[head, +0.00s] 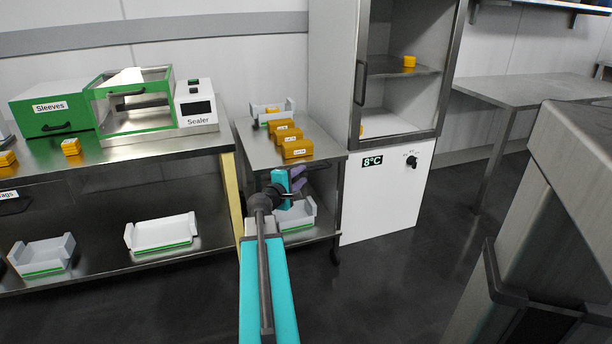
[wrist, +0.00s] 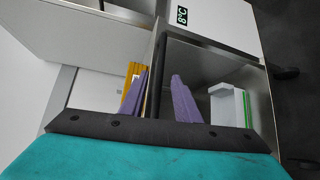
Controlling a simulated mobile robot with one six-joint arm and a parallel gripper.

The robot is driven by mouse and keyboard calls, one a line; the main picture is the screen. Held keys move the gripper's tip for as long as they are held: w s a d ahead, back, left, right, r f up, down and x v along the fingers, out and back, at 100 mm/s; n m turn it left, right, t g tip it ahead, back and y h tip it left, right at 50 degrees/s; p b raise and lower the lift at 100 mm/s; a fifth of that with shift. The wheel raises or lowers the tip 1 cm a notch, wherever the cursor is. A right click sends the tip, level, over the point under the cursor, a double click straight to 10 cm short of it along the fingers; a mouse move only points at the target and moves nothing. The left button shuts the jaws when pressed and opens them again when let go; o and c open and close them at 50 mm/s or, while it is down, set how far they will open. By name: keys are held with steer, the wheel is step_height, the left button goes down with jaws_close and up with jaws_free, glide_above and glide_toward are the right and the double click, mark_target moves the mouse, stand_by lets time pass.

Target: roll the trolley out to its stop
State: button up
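The trolley (head: 262,150) is a grey metal cart standing between the workbench and the cold cabinet. A dark caster shows at its front right foot. Yellow labelled blocks (head: 286,133) and a grey tray (head: 272,110) stand on its top. A white tray (head: 296,216) with a green stripe is on its lower shelf. My gripper (head: 298,178) is at the trolley's front, below its top. In the wrist view its purple fingers (wrist: 159,76) are apart, with a dark upright bar (wrist: 157,62) of the trolley between them. A gap shows beside the right finger; contact is unclear.
The workbench (head: 150,148), with a yellow end panel (head: 232,190), is close on the left. The cold cabinet (head: 388,195) marked 8°C is close on the right. Dark floor (head: 370,290) is open in front of them. A grey metal unit (head: 570,170) stands at the right foreground.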

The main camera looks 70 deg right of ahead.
mark_target(307, 171)
steer(key=shift+s+d+f+b, duration=0.1)
steer(key=shift+d+f+b, duration=0.1)
steer(key=shift+d, duration=0.9)
steer(key=shift+s+d+f+b, duration=0.1)
steer(key=shift+s+d+b, duration=0.05)
steer(key=shift+d, duration=1)
steer(key=shift+s+d+f+b, duration=0.1)
steer(key=shift+d+f+b, duration=0.1)
steer(key=shift+d, duration=0.9)
